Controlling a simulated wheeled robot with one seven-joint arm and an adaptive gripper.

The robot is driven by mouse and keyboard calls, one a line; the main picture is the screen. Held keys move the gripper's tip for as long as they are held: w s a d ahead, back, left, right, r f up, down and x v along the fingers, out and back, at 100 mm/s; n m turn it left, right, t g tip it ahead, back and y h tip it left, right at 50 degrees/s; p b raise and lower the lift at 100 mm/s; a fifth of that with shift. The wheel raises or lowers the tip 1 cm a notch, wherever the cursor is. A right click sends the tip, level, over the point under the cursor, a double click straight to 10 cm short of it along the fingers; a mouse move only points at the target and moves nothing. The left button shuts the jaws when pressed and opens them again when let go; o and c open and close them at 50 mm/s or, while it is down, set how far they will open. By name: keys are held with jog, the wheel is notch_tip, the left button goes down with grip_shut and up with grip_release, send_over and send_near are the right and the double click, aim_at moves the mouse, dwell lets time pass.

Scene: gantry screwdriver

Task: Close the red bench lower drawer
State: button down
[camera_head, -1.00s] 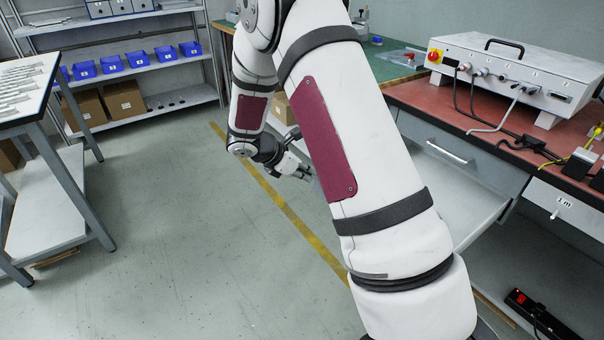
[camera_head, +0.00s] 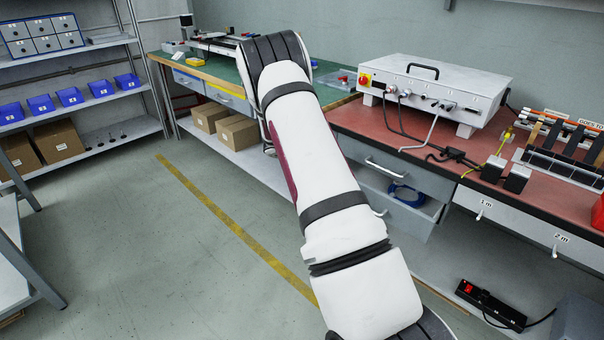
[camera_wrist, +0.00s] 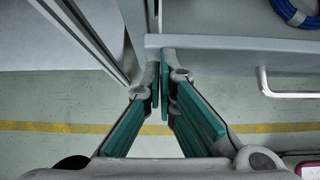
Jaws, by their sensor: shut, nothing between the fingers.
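The red bench (camera_head: 350,118) stands at right of centre in the head view. Its lower drawer (camera_head: 412,222) is pulled out, below the upper drawer (camera_head: 372,150), which looks shut. A coil of blue cable (camera_head: 407,195) lies in the lower drawer. In the wrist view the drawer's grey front (camera_wrist: 235,43) crosses the upper part, with its handle (camera_wrist: 290,94) at right. My gripper (camera_wrist: 165,62) is shut and empty, with its tips at the left end of the drawer front. I cannot tell whether they touch it. My arm hides the gripper in the head view.
A green-topped bench (camera_head: 225,62) with cardboard boxes (camera_head: 238,132) below adjoins at left. A white instrument case (camera_head: 435,92) with cables stands on the red top. A power strip (camera_head: 490,305) lies low at right. The floor at left is clear.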

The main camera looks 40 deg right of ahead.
jog(key=shift+w+d+p, duration=0.1)
jog(key=shift+d+p, duration=0.4)
jog(key=shift+d, duration=1.95)
